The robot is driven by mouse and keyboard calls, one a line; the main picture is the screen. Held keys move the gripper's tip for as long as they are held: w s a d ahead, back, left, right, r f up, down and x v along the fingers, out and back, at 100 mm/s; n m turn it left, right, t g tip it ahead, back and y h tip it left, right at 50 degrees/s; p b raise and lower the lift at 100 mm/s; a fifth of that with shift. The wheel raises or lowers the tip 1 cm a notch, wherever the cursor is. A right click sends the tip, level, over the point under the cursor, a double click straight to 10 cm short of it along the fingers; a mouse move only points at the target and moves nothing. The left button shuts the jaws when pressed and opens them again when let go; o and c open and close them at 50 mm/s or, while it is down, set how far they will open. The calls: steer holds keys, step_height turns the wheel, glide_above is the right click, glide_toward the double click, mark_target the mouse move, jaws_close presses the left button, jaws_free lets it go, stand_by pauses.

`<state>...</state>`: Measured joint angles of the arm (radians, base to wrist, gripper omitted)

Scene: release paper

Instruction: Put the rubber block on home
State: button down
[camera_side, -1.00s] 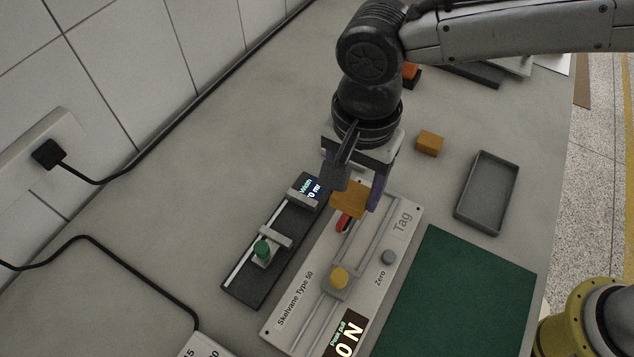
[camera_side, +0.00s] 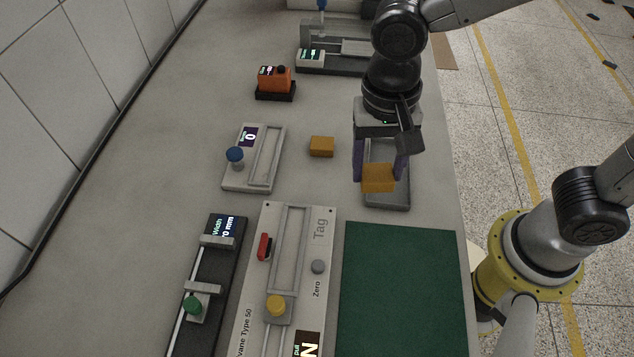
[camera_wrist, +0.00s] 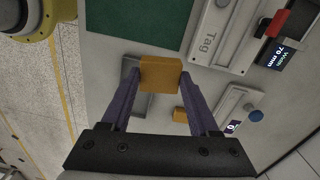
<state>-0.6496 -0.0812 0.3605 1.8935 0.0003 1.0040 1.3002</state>
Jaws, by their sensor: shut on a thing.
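An orange-yellow block (camera_side: 377,178) is held between the purple fingers of my gripper (camera_side: 379,168). My gripper is shut on it and points down. In the side view the block appears in front of a shallow grey tray (camera_side: 400,201) and hides part of it; I cannot tell its height above it. In the wrist view the held block (camera_wrist: 160,73) sits between the fingertips, with part of the tray (camera_wrist: 130,68) behind it. A second, similar block (camera_side: 321,146) lies on the table left of the tray. I see no place marked home.
A green mat (camera_side: 405,285) lies just in front of the tray. Left of it are the Tag device (camera_side: 318,232) with a yellow knob and a dark width gauge (camera_side: 212,270). A blue-knobbed device (camera_side: 265,160) and an orange instrument (camera_side: 275,80) stand farther back.

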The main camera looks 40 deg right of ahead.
steer(key=d+m, duration=0.1)
steer(key=d, duration=0.4)
glide_above(318, 185)
steer(key=s, duration=0.1)
steer(key=shift+m, duration=0.3)
steer(key=f, duration=0.7)
steer(key=shift+d+f, duration=0.3)
steer(key=shift+f, duration=0.05)
steer(key=shift+w+a+f, duration=0.25)
steer(key=shift+w+f, duration=0.25)
steer(key=shift+f, duration=1.7)
steer(key=shift+f, duration=0.1)
steer(key=shift+c, duration=0.7)
jaws_free()
